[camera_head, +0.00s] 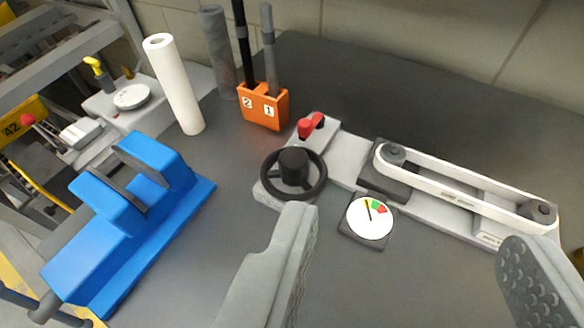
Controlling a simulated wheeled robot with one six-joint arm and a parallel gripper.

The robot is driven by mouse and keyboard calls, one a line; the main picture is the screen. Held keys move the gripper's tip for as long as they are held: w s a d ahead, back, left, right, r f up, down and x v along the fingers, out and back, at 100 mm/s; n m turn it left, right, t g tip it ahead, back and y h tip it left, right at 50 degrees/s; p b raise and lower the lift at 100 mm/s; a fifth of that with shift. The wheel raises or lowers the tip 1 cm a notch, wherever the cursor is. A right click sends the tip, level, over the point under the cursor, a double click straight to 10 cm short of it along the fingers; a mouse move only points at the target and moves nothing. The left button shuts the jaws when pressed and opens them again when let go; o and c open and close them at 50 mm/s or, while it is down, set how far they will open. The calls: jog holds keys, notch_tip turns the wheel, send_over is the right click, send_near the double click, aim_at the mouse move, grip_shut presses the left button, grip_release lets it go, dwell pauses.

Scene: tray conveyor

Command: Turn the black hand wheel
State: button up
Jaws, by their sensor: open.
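The black hand wheel (293,174) has a round rim and a thick dark hub, and sits on a light grey base at the middle of the view. My gripper (405,265) is open and empty, with its two grey fingers wide apart in the foreground. The tip of the left finger is just below the wheel in the picture and may hide a little of its base. The right finger is at the far right edge, well away from the wheel. I cannot tell whether the left finger touches the base.
A gauge (370,218) and a belt drive (465,193) are to the right. A blue vise (125,225), a white roll (174,84) and an orange holder (263,106) stand left and behind. Dark tabletop at the back right is clear.

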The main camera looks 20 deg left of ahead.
jog(key=w+a+n+g, duration=0.25)
jog(key=w+g, duration=0.35)
jog(key=w, duration=0.3)
jog(key=n+g, duration=0.3)
jog(key=g, duration=0.4)
send_near(294, 157)
jog(key=shift+m+g, duration=0.25)
jog(key=shift+g, duration=0.05)
notch_tip(294, 157, down, 9)
jog(key=shift+w+a+r, duration=0.1)
jog(key=shift+w+a, duration=0.05)
